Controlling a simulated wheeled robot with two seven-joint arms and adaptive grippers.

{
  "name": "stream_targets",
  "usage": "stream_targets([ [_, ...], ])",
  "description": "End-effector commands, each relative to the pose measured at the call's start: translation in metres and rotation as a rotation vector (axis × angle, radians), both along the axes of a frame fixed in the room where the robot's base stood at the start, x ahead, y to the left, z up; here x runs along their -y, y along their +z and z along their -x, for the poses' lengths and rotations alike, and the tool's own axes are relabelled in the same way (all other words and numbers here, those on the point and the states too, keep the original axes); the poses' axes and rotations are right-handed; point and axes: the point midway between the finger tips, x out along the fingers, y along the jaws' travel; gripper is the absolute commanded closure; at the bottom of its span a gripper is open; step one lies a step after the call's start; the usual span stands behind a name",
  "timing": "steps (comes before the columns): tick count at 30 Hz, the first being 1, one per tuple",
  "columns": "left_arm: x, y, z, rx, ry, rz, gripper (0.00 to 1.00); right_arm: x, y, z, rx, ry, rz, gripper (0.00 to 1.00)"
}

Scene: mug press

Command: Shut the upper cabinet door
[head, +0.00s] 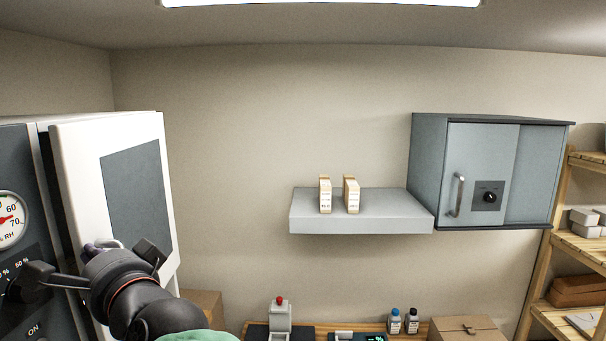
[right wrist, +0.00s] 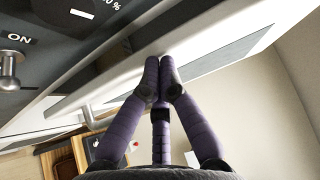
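A tall white and dark grey cabinet stands at the left of the head view, and its upper door (head: 68,165), white with a dark panel, stands ajar, out from the gauge front. My right gripper (head: 103,246) is at the lower part of this door. In the right wrist view its purple fingers (right wrist: 160,70) are drawn together at the tips, with nothing seen between them. The tips are at or very near the white door (right wrist: 205,60); contact is unclear. A grey bar handle (right wrist: 88,115) is left of the fingers. My left gripper is not in view.
A grey wall cabinet (head: 428,165) with a handle and dial hangs at the right. A grey shelf (head: 380,215) holds two small boxes. A bench (head: 375,327) with bottles and devices runs below. Wooden shelving (head: 565,240) is at far right.

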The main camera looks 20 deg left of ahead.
Motion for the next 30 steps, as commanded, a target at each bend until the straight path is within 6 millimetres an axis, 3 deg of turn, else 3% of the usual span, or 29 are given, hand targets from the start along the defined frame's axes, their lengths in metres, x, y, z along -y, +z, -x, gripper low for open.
stream_targets([
  [22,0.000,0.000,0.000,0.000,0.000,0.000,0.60,-0.001,0.000,0.000,0.000,0.000,0.000,1.00],
  [30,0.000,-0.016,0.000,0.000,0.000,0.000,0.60,0.015,-0.003,-0.011,0.001,-0.005,-0.002,1.00],
])
